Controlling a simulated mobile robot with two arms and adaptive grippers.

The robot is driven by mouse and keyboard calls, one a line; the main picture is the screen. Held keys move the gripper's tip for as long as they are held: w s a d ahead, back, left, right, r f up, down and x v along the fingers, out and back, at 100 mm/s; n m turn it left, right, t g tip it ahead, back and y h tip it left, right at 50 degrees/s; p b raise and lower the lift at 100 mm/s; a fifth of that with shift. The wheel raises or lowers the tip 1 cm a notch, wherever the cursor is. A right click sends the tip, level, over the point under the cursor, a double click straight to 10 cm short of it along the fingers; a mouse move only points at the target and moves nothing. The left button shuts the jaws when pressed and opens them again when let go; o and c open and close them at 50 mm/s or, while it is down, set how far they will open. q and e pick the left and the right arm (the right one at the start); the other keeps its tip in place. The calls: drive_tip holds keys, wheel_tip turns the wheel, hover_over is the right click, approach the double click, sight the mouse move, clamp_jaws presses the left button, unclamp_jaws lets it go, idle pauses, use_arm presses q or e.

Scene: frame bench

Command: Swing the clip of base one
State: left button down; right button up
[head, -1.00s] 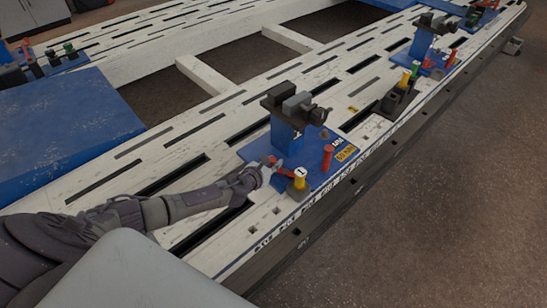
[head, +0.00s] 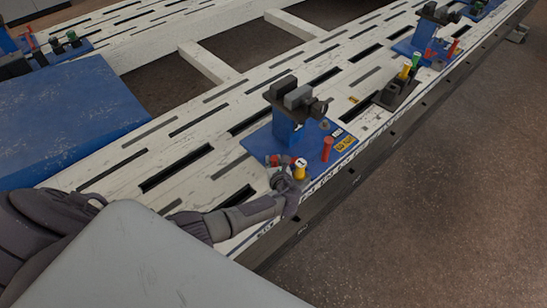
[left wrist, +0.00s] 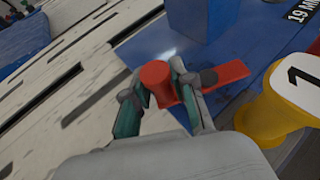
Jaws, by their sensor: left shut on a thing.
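Base one is a blue plate (head: 262,144) on the white bench, with a blue post that carries a dark clamp head (head: 292,97). A yellow knob marked 1 (head: 300,170) stands near the plate's front edge. The red clip (left wrist: 228,76) is a flat bar with a round red knob (left wrist: 157,82) at its end. My left gripper (head: 284,176) is at the clip, beside the yellow knob. In the left wrist view its two fingers (left wrist: 162,100) are shut around the red knob. In the head view the gripper partly hides the clip. My right gripper is not in view.
A separate red peg (head: 327,149) stands upright on the plate, right of the yellow knob. A dark block with yellow and green pegs (head: 398,90) and another blue base (head: 432,47) stand farther along the bench. The slotted bench top (head: 160,150) left of base one is clear.

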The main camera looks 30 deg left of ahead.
use_arm(q)
drive_tip(key=shift+s+d+n+g+y, duration=0.15)
drive_tip(key=shift+n+g+y, duration=0.15)
drive_tip(key=shift+n+y, duration=0.15)
drive_tip(key=shift+s+d+n+g+y, duration=0.15)
drive_tip(key=shift+n+g+y, duration=0.15)
drive_tip(key=shift+n+y, duration=0.15)
drive_tip(key=shift+d+n+g+y+b, duration=0.15)
drive_tip(key=shift+n+g+y+b, duration=0.2)
drive_tip(key=shift+n+g, duration=0.15)
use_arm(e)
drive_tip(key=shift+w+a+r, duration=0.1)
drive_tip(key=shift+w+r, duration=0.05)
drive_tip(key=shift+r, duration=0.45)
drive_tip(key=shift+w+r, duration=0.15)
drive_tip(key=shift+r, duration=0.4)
use_arm(q)
drive_tip(key=c, duration=1.2)
unclamp_jaws()
drive_tip(key=shift+s+d, duration=0.1)
drive_tip(key=v, duration=1.1)
drive_tip(key=shift+s+d+r, duration=0.2)
drive_tip(key=shift+s+r, duration=0.05)
drive_tip(key=shift+r, duration=0.05)
